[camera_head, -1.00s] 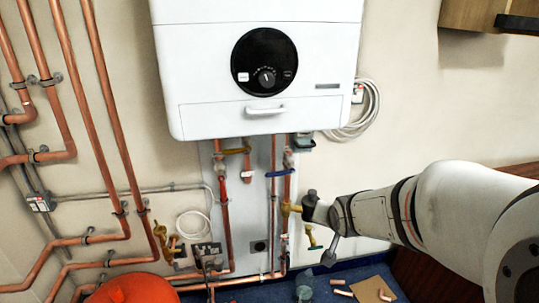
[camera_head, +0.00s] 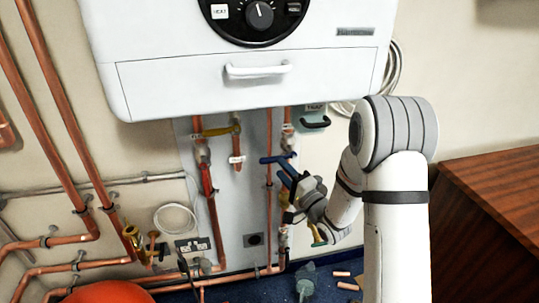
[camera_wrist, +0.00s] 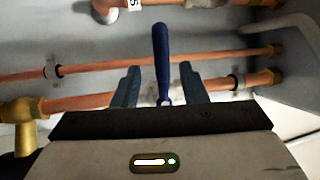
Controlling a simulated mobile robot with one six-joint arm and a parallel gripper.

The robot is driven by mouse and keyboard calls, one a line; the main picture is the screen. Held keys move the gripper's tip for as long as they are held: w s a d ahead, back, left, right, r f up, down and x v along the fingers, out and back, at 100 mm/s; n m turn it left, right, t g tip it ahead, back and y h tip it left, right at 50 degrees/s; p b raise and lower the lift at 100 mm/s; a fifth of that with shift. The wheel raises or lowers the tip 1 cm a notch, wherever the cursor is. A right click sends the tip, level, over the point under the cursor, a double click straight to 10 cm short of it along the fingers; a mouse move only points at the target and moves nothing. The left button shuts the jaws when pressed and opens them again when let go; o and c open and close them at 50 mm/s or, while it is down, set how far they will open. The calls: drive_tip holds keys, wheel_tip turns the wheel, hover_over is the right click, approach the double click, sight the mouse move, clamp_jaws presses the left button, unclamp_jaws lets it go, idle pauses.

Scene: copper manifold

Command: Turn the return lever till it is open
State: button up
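The blue lever (camera_head: 276,158) is on the right-hand copper pipe below the white boiler, and lies nearly level across it in the head view. I take it to be the return lever, but I cannot read its tag. In the wrist view the blue lever (camera_wrist: 161,55) points up the picture between my fingers. My gripper (camera_head: 284,178) is close below the lever in the head view. In the wrist view my gripper (camera_wrist: 160,84) has its fingers apart, one on each side of the lever with visible gaps. The lever's lower end and mount are partly hidden.
The boiler (camera_head: 238,78) hangs above. A yellow lever (camera_head: 222,130) is on a pipe to the left. Several copper pipes (camera_head: 211,200) run close by. A brown wooden cabinet (camera_head: 500,200) stands at the right, and an orange round object (camera_head: 110,293) is at the lower left.

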drive_tip(key=x, duration=0.7)
drive_tip(key=shift+w+a+r, duration=0.15)
drive_tip(key=shift+a+r, duration=0.05)
drive_tip(key=shift+a, duration=0.05)
drive_tip(key=shift+c, duration=0.6)
clamp_jaws()
